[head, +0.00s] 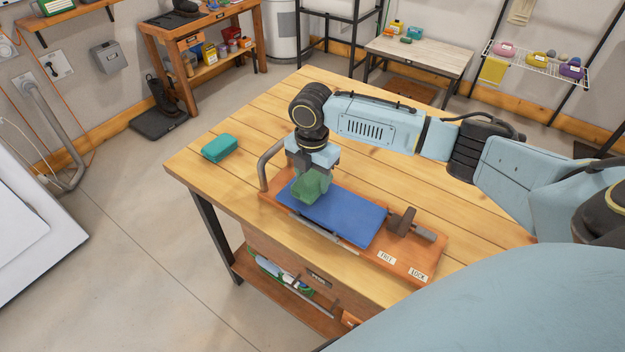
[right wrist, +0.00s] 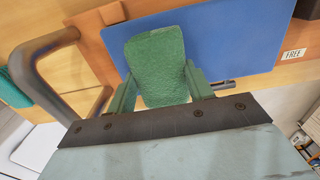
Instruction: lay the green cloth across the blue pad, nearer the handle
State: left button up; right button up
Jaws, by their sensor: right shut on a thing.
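The blue pad (head: 345,216) lies on an orange board (head: 434,260) on the wooden table. The grey handle (head: 265,168) rises at the board's left end; it also shows in the right wrist view (right wrist: 48,75). The green cloth (head: 308,187) is at the pad's end nearer the handle. In the right wrist view the cloth (right wrist: 157,60) appears over the pad (right wrist: 232,45). My right gripper (right wrist: 160,85) is shut on the cloth, pointing down; whether the cloth touches the pad I cannot tell. My left gripper is not in view.
A teal block (head: 220,148) lies left of the handle on the wooden table (head: 245,110). A brown clamp (head: 402,222) stands at the board's right end, near labels FREE (head: 386,258) and LOCK (head: 418,275). The table's back left area is clear.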

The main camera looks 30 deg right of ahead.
aim_at(312, 179)
jog(key=shift+f, duration=0.65)
jog(key=shift+f, duration=0.15)
jog(key=o, duration=1)
jog(key=shift+c, duration=0.2)
notch_tip(312, 179, up, 12)
jog(key=shift+r+p, duration=0.2)
jog(key=shift+p, duration=0.2)
jog(key=shift+f, duration=0.1)
